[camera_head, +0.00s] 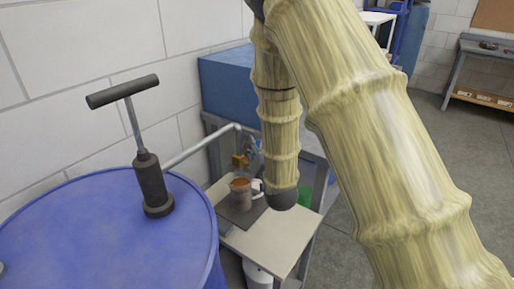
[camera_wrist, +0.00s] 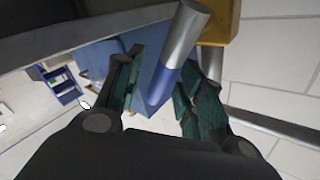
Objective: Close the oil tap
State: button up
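The oil tap (camera_head: 239,160) is a small orange-yellow body at the end of a grey pipe, above a jug (camera_head: 241,194). In the wrist view its yellow body (camera_wrist: 222,22) is at the top right. The tap handle (camera_wrist: 178,60), a silver rod with a blue end, extends between my gripper's fingers. My gripper (camera_wrist: 160,98) is open, with one dark, teal-padded finger on each side of the handle. I cannot tell whether either finger touches it. In the head view my arm largely hides the gripper.
A blue drum (camera_head: 90,215) with a black T-handled pump (camera_head: 152,185) stands at the left. The grey pipe (camera_head: 202,146) runs from it to the tap. The jug stands on a dark mat on a small table (camera_head: 268,236). A blue box (camera_head: 226,82) is behind, near the wall.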

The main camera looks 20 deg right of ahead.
grip_shut()
jog(key=shift+w+d, duration=0.1)
dwell(0.4)
jog(key=shift+w+d+m+g+p, duration=0.15)
jog(key=shift+d+m+g+p, duration=0.1)
jog(key=shift+m+g+p, duration=0.5)
jog(key=shift+w+d+f+m+g+y+p, duration=0.25)
jog(key=shift+f+m+g+y+p, duration=0.3)
jog(key=shift+f+m+g+p, duration=0.35)
jog(key=shift+w+d+f+m+g+y+p, duration=0.25)
jog(key=shift+f+m+g+y+p, duration=0.25)
jog(key=shift+f+m+g+p, duration=0.4)
jog(key=shift+w+d+f+m+g+y+p, duration=0.15)
jog(key=shift+d+f+m+g+y+p, duration=0.15)
jog(key=shift+f+m+g+y+p, duration=0.6)
jog(key=shift+r+h, duration=0.15)
jog(key=shift+h, duration=0.1)
